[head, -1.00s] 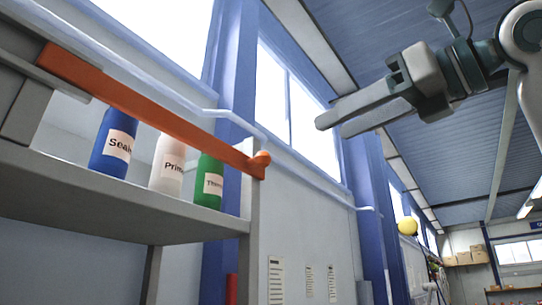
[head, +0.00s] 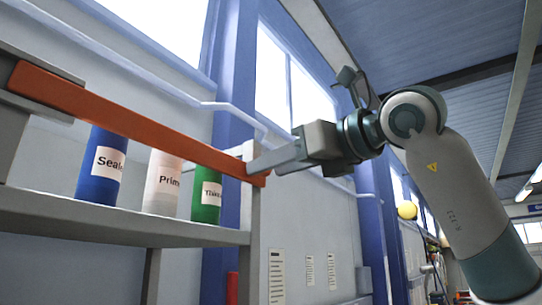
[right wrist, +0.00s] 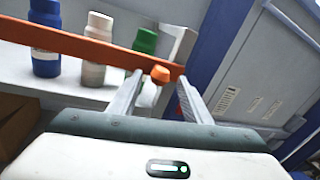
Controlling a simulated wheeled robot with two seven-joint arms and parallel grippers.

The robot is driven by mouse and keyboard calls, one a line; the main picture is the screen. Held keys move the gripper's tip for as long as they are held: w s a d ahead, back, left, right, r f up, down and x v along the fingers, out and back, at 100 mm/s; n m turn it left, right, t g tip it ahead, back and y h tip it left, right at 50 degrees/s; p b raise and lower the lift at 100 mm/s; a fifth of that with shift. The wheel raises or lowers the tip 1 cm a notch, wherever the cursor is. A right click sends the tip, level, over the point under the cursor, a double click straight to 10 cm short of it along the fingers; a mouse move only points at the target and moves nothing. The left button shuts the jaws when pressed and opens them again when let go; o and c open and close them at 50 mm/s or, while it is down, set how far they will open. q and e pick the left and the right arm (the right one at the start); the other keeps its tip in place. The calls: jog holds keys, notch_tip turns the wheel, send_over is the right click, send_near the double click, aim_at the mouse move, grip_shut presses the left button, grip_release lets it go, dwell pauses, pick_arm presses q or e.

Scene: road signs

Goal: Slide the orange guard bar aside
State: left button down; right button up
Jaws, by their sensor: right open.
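The orange guard bar (head: 130,122) runs across the front of a shelf, sloping down to the right in the head view. In the right wrist view the bar (right wrist: 70,42) ends in a round orange knob (right wrist: 160,74). My right gripper (head: 262,166) is open at the bar's right end. In the right wrist view its two fingers (right wrist: 156,92) stand on either side of the knob, with gaps visible. In the head view the fingers hide the knob. My left gripper is not in view.
Behind the bar, a blue bottle (head: 102,167), a white bottle (head: 162,183) and a green bottle (head: 206,195) stand on the grey shelf (head: 110,219). A grey post (head: 250,220) stands at the shelf's right end.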

jog(key=shift+w+a, duration=0.45)
